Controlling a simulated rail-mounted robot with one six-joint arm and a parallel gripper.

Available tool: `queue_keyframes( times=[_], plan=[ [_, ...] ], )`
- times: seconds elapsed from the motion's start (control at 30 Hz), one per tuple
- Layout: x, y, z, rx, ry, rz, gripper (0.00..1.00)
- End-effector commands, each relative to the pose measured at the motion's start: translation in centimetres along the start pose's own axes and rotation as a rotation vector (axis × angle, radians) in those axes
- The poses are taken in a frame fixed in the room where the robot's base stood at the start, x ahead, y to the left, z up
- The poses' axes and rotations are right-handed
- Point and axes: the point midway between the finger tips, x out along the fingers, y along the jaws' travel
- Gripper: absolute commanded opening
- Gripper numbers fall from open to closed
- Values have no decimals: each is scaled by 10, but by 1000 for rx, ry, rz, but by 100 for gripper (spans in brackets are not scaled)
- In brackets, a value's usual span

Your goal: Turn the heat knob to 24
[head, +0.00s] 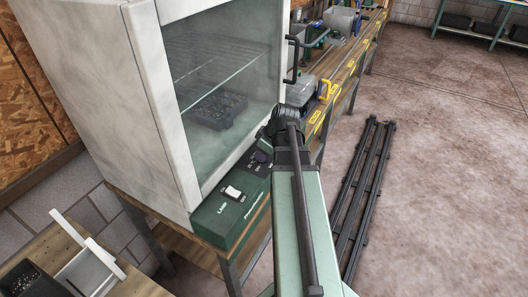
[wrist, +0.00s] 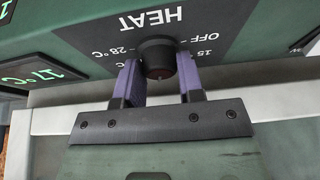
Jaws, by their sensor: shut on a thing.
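The heat knob (wrist: 160,57) is a round black knob on the dark panel under the word HEAT, which reads upside down in the wrist view. My gripper (wrist: 160,74) has its two purple fingers on either side of the knob and is shut on it. Scale marks OFF, 15 and 28 °C show around the knob. The knob's pointer is not clear, so its exact setting cannot be read. A green display (wrist: 30,76) beside it reads 17 °C, upside down. In the head view my arm hides most of the knob area.
The knob panel is on the green base (head: 232,212) of a glass-fronted cabinet (head: 150,110). A white lamp switch (head: 232,192) is left of my gripper. A black tray (head: 217,108) sits inside the cabinet.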

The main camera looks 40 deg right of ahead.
Motion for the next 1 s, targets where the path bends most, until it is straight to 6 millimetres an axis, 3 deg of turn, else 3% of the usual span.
queue_keyframes(
  times=[0.6,1.0],
  plan=[
    [0,-2,0,474,-1,196,11],
    [0,-2,0,608,-1,251,11]
  ],
)
